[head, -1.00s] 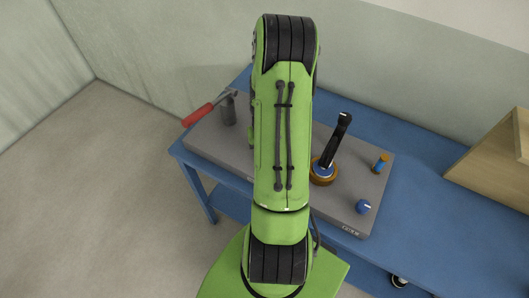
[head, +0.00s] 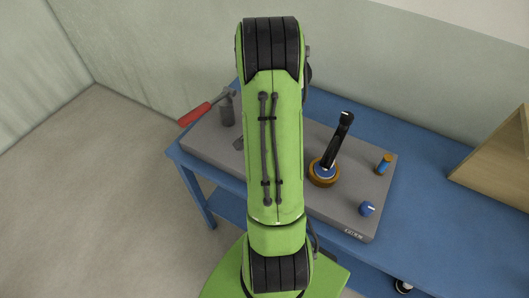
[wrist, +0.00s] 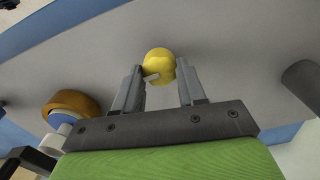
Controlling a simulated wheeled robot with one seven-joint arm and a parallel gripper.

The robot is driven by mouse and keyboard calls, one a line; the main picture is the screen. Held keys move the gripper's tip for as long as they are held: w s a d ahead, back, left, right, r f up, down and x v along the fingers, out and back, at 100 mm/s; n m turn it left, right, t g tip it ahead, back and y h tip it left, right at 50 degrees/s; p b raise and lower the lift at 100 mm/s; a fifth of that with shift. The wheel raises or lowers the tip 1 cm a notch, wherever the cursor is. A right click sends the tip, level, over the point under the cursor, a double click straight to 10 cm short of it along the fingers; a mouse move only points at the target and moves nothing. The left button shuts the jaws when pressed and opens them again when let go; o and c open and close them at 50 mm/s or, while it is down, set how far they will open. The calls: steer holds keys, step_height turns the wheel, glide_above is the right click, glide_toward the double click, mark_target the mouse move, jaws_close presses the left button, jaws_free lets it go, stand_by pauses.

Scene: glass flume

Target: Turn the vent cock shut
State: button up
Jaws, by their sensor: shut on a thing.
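A round yellow knob (wrist: 160,58) with a small white pointer sits on the grey panel in the wrist view. I take it for the vent cock, though no label on it can be read. My gripper (wrist: 161,70) has one finger on each side of the knob and is shut on it. In the head view my arm hides the gripper and the yellow knob.
The grey panel (head: 335,213) lies on a blue bench (head: 430,225). Right of my arm are a brass wheel (head: 318,180) with a black lever (head: 338,140), a blue knob (head: 367,209) and an orange-and-blue fitting (head: 384,164). A red-handled lever (head: 195,115) stands left.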

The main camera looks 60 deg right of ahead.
steer(key=shift+m, duration=0.5)
steer(key=o, duration=1)
steer(key=shift+o, duration=0.2)
step_height(320, 180, up, 16)
steer(key=p, duration=0.2)
steer(key=shift+f, duration=0.1)
